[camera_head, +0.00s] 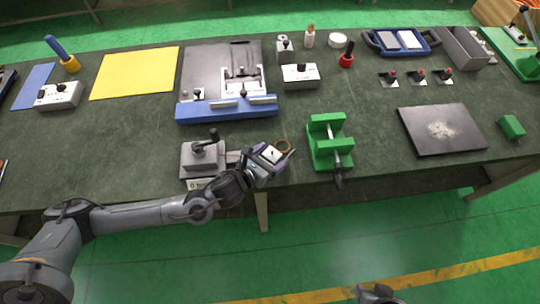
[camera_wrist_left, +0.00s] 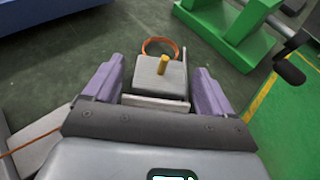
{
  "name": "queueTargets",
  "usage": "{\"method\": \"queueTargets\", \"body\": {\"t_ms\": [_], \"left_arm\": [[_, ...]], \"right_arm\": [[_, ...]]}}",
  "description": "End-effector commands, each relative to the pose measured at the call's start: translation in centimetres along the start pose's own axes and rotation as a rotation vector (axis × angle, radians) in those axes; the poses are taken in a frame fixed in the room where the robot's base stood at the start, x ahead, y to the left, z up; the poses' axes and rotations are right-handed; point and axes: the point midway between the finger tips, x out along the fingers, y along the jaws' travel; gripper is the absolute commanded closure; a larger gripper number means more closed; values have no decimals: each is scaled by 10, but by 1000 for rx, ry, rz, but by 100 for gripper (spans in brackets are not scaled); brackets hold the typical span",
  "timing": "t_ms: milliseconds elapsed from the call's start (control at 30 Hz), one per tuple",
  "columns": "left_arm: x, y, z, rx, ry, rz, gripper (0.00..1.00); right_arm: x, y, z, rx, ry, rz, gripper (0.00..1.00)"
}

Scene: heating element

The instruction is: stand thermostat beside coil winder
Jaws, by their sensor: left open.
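The thermostat, a small pale box with a brass shaft and a thin copper loop, lies on the bench in the head view (camera_head: 272,154). In the left wrist view the thermostat (camera_wrist_left: 157,77) sits between the spread purple fingers, with the loop beyond it. My left gripper (camera_head: 268,164) is open around it; I see gaps beside the box, and cannot tell whether either finger touches. A green frame with a shaft and black crank, which looks like the coil winder (camera_head: 322,152), stands just to the right; it also shows in the left wrist view (camera_wrist_left: 230,30).
A grey device with a black lever (camera_head: 203,157) stands close to the left of my gripper. A blue-edged fixture (camera_head: 226,108) lies behind. A dark plate (camera_head: 442,129) lies at the right. Bare bench shows between thermostat and green frame. The front edge is near.

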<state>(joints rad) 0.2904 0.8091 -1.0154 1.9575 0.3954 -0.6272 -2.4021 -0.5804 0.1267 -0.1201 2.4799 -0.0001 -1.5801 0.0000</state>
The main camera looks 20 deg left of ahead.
Motion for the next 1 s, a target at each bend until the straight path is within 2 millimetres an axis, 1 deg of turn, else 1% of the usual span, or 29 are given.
{"method": "queueTargets", "body": {"t_ms": [33, 167, 267, 500, 700, 833, 1000], "left_arm": [[-2, 0, 4, 0, -1, 0, 15], [-14, 0, 1, 1, 2, -1, 15], [-30, 0, 2, 1, 2, -2, 15], [-76, 0, 2, 1, 2, -2, 15], [-104, 0, 2, -1, 1, -1, 15], [-115, 0, 2, -1, 0, 0, 15], [-120, -3, 2, -41, 8, -1, 15]], "right_arm": [[-2, 0, -1, 0, 0, 0, 57], [-3, 0, -1, 1, 0, -1, 57], [-5, 0, -2, 2, 1, -2, 57], [-10, -2, -4, 7, 1, -6, 57], [-12, -2, -5, 9, 2, -8, 57], [-13, -2, -5, 9, 2, -7, 57], [-13, -2, -5, 9, 2, -7, 57]]}}
